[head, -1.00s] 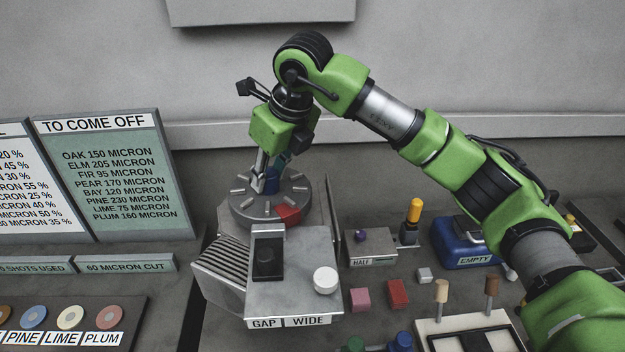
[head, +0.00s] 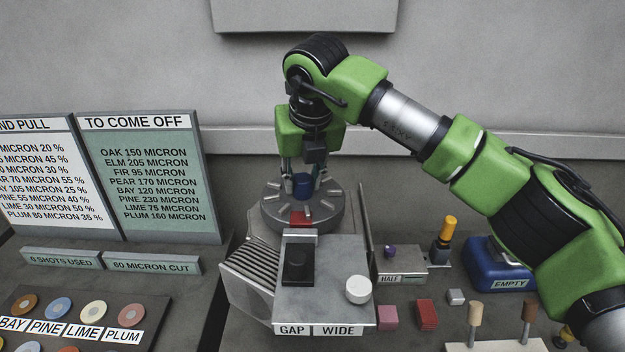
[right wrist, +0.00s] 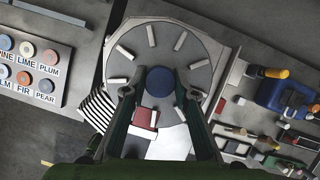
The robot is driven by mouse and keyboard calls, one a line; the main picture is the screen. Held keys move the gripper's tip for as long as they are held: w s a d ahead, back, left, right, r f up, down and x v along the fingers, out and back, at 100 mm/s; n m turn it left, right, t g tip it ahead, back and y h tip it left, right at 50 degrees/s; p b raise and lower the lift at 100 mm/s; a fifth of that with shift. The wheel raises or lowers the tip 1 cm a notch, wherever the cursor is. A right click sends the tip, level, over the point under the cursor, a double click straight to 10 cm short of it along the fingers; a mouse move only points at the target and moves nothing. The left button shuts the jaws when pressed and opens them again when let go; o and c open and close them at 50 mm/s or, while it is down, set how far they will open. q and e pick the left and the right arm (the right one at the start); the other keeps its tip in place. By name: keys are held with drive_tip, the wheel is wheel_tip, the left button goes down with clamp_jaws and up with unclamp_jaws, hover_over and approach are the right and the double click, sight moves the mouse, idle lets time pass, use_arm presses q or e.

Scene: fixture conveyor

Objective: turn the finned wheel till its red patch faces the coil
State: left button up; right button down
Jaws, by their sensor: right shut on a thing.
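The finned wheel (head: 330,216) is a grey disc with pale raised fins. It lies flat on the metal machine and also shows in the right wrist view (right wrist: 138,65). Its red patch (head: 300,219) is at the front edge, towards the upright bracket with a black block (head: 298,262); I cannot tell if that block is the coil. My right gripper (head: 303,184) points down and is shut on the wheel's blue hub (right wrist: 160,81). My left gripper is not in view.
The machine's top (head: 327,298) carries a white knob (head: 358,290) and GAP and WIDE labels. Ribbed plates (head: 248,278) are at its left. A blue EMPTY box (head: 497,266) and small blocks lie right. Sign boards (head: 140,170) stand left.

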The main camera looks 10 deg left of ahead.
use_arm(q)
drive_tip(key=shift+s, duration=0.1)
use_arm(e)
drive_tip(key=shift+w+r, duration=0.1)
drive_tip(key=shift+r, duration=0.05)
drive_tip(key=c, duration=1.6)
unclamp_jaws()
drive_tip(key=shift+c, duration=0.2)
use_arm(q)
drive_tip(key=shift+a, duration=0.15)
use_arm(e)
drive_tip(key=v, duration=1.2)
